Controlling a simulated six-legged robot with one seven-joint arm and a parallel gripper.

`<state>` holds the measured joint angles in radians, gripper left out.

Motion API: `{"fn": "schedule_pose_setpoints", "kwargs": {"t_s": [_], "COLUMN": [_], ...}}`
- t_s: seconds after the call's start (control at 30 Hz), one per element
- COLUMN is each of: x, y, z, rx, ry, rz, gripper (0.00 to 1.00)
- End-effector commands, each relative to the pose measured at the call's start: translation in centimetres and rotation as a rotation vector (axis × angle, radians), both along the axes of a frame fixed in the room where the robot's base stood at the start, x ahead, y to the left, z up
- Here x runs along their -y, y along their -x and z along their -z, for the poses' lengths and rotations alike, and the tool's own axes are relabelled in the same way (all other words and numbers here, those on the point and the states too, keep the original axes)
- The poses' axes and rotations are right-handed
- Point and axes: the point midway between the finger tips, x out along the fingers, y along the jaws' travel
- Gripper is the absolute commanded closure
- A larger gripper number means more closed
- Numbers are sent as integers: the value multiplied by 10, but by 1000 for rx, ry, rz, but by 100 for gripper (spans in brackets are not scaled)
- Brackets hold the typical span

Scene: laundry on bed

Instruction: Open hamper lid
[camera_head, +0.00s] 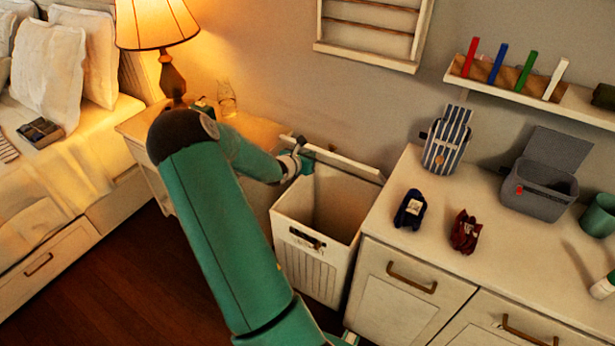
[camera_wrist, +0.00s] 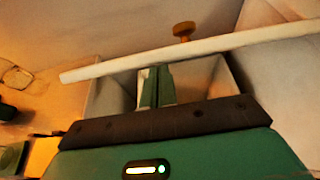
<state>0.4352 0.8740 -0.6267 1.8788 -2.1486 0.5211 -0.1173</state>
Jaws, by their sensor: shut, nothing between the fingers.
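The white hamper (camera_head: 308,262) stands between the nightstand and the dresser, with a dark handle on its front. Its interior is exposed. Its lid (camera_head: 345,163) is raised at the back, near the wall, and shows as a narrow pale strip. In the wrist view the lid (camera_wrist: 215,47) crosses as a slanted white bar with a round wooden knob (camera_wrist: 183,29) beyond it. My gripper (camera_head: 307,165) is at the lid's left end, above the hamper's back. Its fingers (camera_wrist: 156,86) are shut and empty, close to the lid; I cannot tell whether they touch it.
The nightstand (camera_head: 140,128) with a lit lamp (camera_head: 172,75) is left of the hamper. The dresser (camera_head: 400,262) is close on the right, holding a striped bag (camera_head: 446,142), small packages and a grey box (camera_head: 540,188). A wall shelf (camera_head: 575,98) hangs above. Floor is clear at lower left.

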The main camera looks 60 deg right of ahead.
Motion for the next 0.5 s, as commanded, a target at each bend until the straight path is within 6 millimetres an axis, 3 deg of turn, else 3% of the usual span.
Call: {"fn": "schedule_pose_setpoints", "kwargs": {"t_s": [0.03, 0.2, 0.5], "x": [14, 56, 112], "y": [3, 6, 12], "z": [-16, -51, -81], "rx": [6, 3, 0], "ry": [8, 7, 3], "rz": [6, 5, 2], "gripper": [100, 100, 100]}}
